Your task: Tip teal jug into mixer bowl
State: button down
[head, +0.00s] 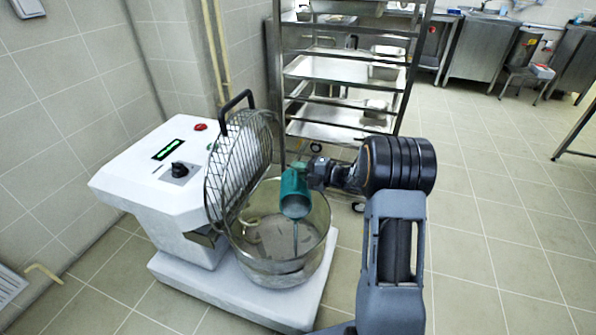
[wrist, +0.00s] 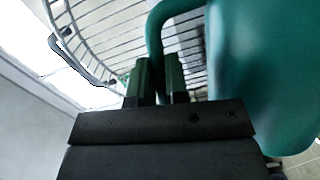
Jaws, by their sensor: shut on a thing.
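The teal jug (head: 294,193) is over the open steel mixer bowl (head: 318,222), tilted with its mouth facing down toward the bowl. My gripper (head: 314,176) reaches in from the right and holds the jug above the bowl's rim. In the wrist view my gripper (wrist: 161,80) is shut on the handle of the teal jug (wrist: 262,70); the jug's body fills the right side. A narrow grey strip runs down below the jug's mouth into the bowl; I cannot tell whether it is poured contents or a mixer bar.
The white mixer body (head: 150,185) stands at the left, with its wire guard (head: 238,165) raised beside the jug. A steel rack (head: 335,130) with trays stands close behind the bowl. The tiled floor (head: 500,220) to the right is clear.

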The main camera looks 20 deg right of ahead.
aim_at(299, 193)
jog(key=shift+s+a+f+n+b, duration=0.2)
jog(key=shift+s+f+n+b, duration=0.15)
jog(key=shift+s+n+b, duration=0.45)
jog(key=s+n+b, duration=0.1)
jog(key=b, duration=0.1)
jog(key=s+a+r+n+y+b, duration=0.1)
jog(key=s+b, duration=0.1)
jog(key=b, duration=0.1)
jog(key=s+n+t+b, duration=0.1)
jog(key=b, duration=0.1)
jog(key=shift+s+a+r+b, duration=0.15)
jog(key=shift+s+b, duration=0.15)
jog(key=shift+s, duration=0.1)
jog(key=s+n+b, duration=0.1)
jog(key=b, duration=0.1)
jog(key=s+n+y+b, duration=0.1)
jog(key=s+b, duration=0.1)
jog(key=b, duration=0.1)
jog(key=shift+a, duration=0.35)
jog(key=s+a+f+n+g+y, duration=0.1)
jog(key=s+a+f+n+y, duration=0.1)
jog(key=s+n, duration=0.6)
jog(key=shift+s+a+f+n+g+y+b, duration=0.25)
jog(key=shift+s+f+y, duration=0.45)
jog(key=shift+f, duration=0.4)
jog(key=shift+w, duration=0.1)
jog(key=shift+d, duration=0.25)
dwell(1.5)
